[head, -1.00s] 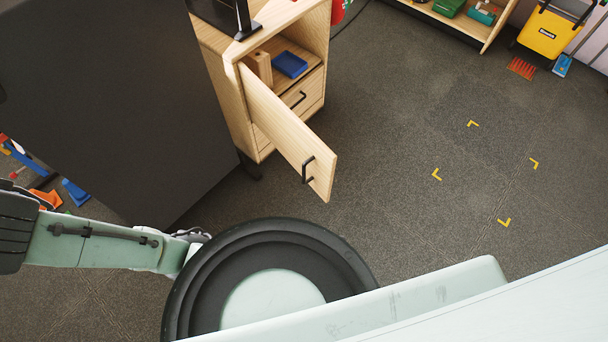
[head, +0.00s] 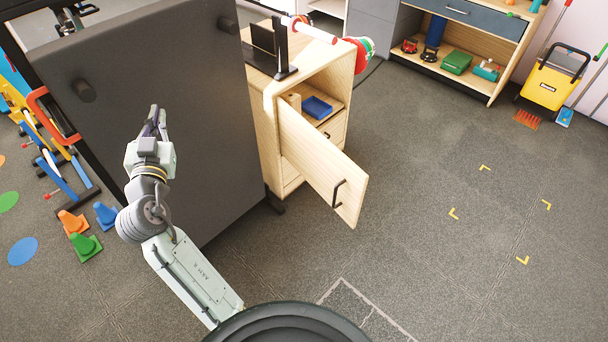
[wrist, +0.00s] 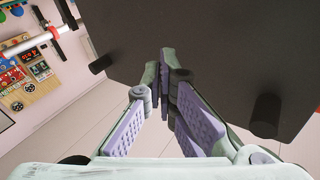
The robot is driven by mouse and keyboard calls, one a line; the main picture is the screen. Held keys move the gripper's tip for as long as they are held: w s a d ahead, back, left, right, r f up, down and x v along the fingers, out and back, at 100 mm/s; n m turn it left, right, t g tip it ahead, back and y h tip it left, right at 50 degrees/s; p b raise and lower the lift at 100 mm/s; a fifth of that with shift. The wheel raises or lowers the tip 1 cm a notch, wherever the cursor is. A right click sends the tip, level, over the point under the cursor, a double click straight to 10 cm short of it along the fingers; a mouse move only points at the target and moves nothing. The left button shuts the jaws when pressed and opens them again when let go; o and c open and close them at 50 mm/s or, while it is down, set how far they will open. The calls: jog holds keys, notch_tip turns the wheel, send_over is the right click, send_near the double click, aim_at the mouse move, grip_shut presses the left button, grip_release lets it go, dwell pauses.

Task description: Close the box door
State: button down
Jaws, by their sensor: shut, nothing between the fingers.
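A large dark grey panel (head: 185,165) stands upright at the left of the head view, with black round knobs and a red handle (head: 50,112) at its left edge. I cannot tell whether it is the box door or a side of the box. It fills the upper wrist view (wrist: 210,40). My gripper (head: 157,118) is shut and empty in front of it, fingers pointing at its face; the wrist view shows the fingertips (wrist: 165,65) close together. I cannot tell whether they touch the panel. A wooden cabinet door (head: 310,165) with a black handle hangs open.
The wooden cabinet (head: 268,150) stands right of the panel, with a blue tray (head: 317,107) inside. Orange (head: 73,223) and green (head: 85,247) cones and a blue one stand on the floor at left. The carpet at the right is clear around yellow corner marks.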

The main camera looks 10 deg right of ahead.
jog(key=d+f+m+g+h, duration=0.45)
jog(key=d+f+h, duration=0.35)
jog(key=d+f, duration=0.65)
jog(key=m+g+h, duration=0.6)
jog(key=h, duration=0.2)
send_near(355, 171)
jog(key=p+x, duration=0.3)
jog(key=x, duration=0.2)
jog(key=shift+w+d+r+p, duration=0.1)
jog(key=shift+d+r+p, duration=0.1)
jog(key=shift+p, duration=0.1)
jog(key=shift+x, duration=0.8)
jog(key=shift+f, duration=0.2)
jog(key=shift+d, duration=0.1)
